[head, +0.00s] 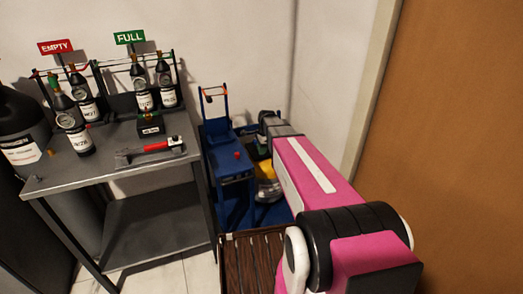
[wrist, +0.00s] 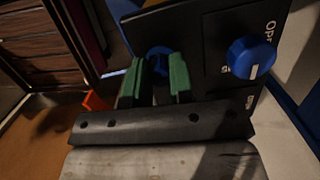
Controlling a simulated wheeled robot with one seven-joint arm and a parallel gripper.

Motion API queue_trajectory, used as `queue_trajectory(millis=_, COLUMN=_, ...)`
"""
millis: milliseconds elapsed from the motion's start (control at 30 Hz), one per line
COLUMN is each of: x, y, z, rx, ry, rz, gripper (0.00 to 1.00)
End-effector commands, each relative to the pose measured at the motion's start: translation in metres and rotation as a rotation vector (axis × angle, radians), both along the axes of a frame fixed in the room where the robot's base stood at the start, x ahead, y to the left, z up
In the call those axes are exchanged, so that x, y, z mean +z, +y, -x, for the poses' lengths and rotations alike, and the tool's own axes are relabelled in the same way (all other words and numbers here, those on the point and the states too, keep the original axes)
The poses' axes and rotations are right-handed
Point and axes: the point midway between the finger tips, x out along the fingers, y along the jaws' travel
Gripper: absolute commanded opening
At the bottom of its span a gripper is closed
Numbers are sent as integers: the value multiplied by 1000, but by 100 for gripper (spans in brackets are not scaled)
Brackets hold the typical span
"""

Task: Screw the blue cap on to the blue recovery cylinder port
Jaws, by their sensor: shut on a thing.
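My gripper (wrist: 156,72) shows in the wrist view with its two green fingers closed around a small blue round part, seemingly the blue cap (wrist: 159,54). The cap is in front of a black panel (wrist: 205,45), mostly covered by the fingers. I cannot tell whether it touches a port or its thread. In the head view my arm reaches down the right side to a yellow and grey body, perhaps the recovery cylinder (head: 267,190), behind the blue cart. My fingers, the cap and the port are not clear there.
The panel carries a large blue knob (wrist: 252,57) just right of my fingers. A blue cart (head: 231,165) stands left of my arm. A grey metal table (head: 100,170) holds several gauge bottles and a red-handled wrench (head: 152,148). A slatted wooden crate (head: 250,262) is in front.

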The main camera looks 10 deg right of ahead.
Motion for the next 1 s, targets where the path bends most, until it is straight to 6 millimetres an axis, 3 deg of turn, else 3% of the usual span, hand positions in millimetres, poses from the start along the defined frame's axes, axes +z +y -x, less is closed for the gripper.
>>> queue_trajectory(millis=400, x=0, y=-2, z=-1, rx=-393, ry=-5, rz=4, gripper=0)
queue_trajectory(millis=1000, x=0, y=-1, z=-1, rx=-520, ry=-6, rz=3, gripper=0)
